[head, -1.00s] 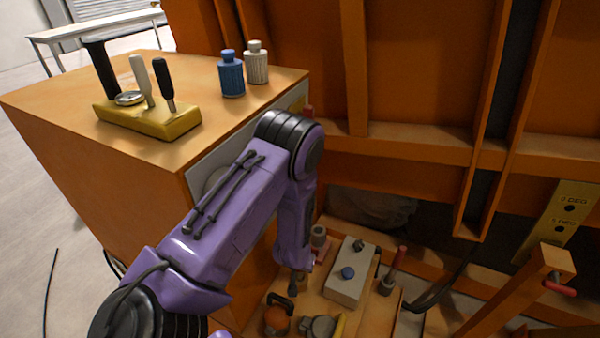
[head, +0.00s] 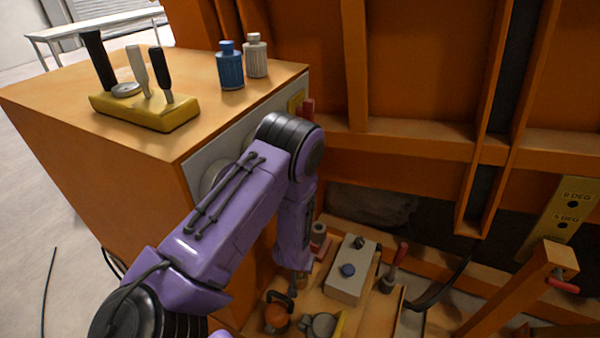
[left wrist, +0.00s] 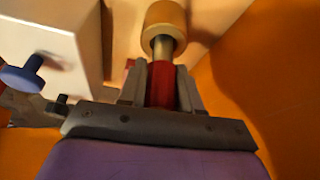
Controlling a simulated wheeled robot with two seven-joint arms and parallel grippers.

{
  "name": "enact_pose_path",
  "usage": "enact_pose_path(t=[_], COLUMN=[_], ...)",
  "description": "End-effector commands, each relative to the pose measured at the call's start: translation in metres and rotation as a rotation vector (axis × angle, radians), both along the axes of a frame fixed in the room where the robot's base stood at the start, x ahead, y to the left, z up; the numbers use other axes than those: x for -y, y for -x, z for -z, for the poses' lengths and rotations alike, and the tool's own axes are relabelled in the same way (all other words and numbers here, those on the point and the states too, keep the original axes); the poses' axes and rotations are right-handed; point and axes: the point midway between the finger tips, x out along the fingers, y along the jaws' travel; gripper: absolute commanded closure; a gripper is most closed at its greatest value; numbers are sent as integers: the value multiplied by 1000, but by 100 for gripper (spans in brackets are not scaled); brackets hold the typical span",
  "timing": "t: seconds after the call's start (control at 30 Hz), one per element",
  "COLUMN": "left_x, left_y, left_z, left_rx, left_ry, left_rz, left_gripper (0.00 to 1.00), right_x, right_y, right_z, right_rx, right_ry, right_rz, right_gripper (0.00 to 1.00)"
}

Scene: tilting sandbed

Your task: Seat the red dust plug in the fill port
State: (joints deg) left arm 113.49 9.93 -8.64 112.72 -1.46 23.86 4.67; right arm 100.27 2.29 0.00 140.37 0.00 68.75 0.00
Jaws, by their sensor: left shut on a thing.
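In the left wrist view my left gripper (left wrist: 161,90) is shut on a red piece (left wrist: 160,87), which looks like the red dust plug. A metal shaft runs from the red piece to a tan round cylinder (left wrist: 166,15); I cannot tell whether the shaft sits in the cylinder or only meets it. In the head view my purple left arm reaches down between the orange cabinet and the white box, and its fingers are mostly hidden. I cannot make out the fill port for certain. My right gripper is out of view.
A white box (head: 345,285) with a blue knob stands beside my left gripper. A red-handled tool (head: 397,256) stands to its right. The orange cabinet (head: 120,165) walls the left side. An orange round object (head: 277,318) lies in front.

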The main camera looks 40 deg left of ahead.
Motion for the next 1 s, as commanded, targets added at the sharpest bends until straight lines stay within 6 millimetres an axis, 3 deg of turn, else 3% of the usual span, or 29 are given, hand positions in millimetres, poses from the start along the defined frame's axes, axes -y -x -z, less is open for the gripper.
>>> enact_pose_path(t=[0.63, 0.67, 0.73, 0.77, 1.0], left_x=[0, 0, 0, 0, 0], left_y=[0, 0, 0, 0, 0], left_z=[17, 17, 16, 16, 16], left_rx=[0, 0, 0, 0, 0], left_ry=[0, 0, 0, 0, 0], left_rz=[0, 0, 0, 0, 0], left_gripper=[96, 64, 41, 37, 37], right_x=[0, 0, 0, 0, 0], right_y=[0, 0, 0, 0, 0], right_z=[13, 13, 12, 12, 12], right_rx=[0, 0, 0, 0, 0], right_ry=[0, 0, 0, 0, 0], right_rz=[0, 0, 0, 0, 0], right_gripper=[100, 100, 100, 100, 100])
